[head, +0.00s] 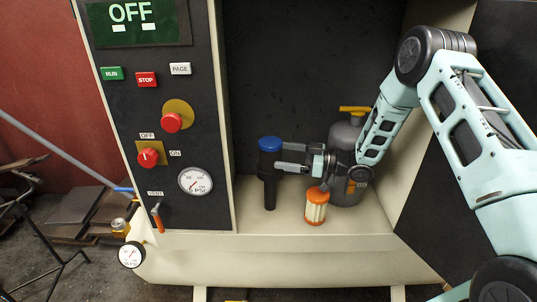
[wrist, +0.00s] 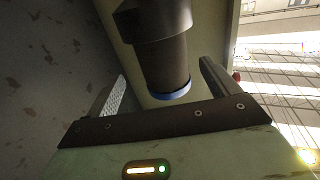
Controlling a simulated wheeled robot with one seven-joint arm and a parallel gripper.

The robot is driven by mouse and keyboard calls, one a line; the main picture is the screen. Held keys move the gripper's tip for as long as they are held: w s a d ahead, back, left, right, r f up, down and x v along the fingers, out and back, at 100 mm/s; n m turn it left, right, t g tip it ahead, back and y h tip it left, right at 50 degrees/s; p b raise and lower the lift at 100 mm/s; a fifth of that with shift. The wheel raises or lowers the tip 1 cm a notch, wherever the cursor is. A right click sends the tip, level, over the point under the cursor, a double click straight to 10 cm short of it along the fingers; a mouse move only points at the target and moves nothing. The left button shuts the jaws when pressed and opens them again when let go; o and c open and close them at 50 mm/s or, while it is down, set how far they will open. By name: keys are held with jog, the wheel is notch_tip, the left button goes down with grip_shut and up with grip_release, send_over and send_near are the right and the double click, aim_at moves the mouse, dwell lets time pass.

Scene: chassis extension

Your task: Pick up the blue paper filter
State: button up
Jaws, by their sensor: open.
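The only filter-like thing with blue on it is a dark upright cylinder with a blue cap (head: 269,143), standing on the cabinet's floor. In the wrist view it shows as a dark body with a blue rim (wrist: 172,96), between the two fingers with a gap on each side. My gripper (head: 279,157) is open, level with the cylinder's upper part, and reaches it from the right. The near fingertip overlaps the cylinder's right edge in the head view. How deep the cylinder sits between the fingers is hard to tell.
An orange-capped pleated filter (head: 316,208) stands just right of the cylinder, below my gripper. A grey tank with a yellow handle (head: 346,135) stands behind my wrist. The control panel (head: 165,100) walls the left side. The cabinet floor's front (head: 250,222) is clear.

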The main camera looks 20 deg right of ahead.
aim_at(265, 153)
jog(key=x, duration=0.2)
jog(key=p+x, duration=0.1)
jog(key=x, duration=0.3)
jog(key=shift+s+a+r+p, duration=0.15)
jog(key=shift+s+r+p, duration=0.05)
jog(key=shift+s+p, duration=0.1)
jog(key=shift+w+a+f, duration=0.1)
jog(key=shift+w+a, duration=0.2)
jog(key=shift+a, duration=0.1)
jog(key=c, duration=1.1)
